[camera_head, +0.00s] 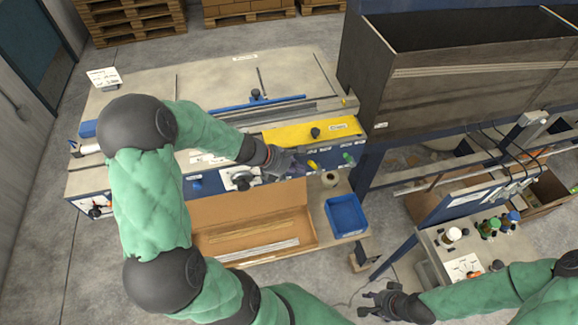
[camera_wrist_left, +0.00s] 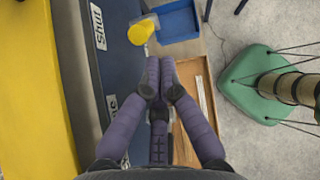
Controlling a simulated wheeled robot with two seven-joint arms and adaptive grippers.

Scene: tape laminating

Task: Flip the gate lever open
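The gate lever appears to be the yellow handle (camera_head: 312,165) on the blue front panel of the machine. In the left wrist view a yellow round-ended handle (camera_wrist_left: 142,30) sticks out beside a label (camera_wrist_left: 98,26) reading "Shut". My left gripper (camera_head: 290,163) is just left of the handle in the head view. In the wrist view its fingertips (camera_wrist_left: 160,62) are together with nothing visible between them, and the handle lies just beyond them, apart by a small gap. My right gripper (camera_head: 372,303) is at the lower right with fingers spread, empty, far from the panel.
A yellow plate (camera_head: 300,133) with a black knob (camera_head: 315,133) is above the panel. A green knob (camera_head: 348,157) is right of the handle. Below are an open cardboard box (camera_head: 225,215), a tape roll (camera_head: 330,179) and a blue bin (camera_head: 346,214). A large hopper (camera_head: 450,90) stands right.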

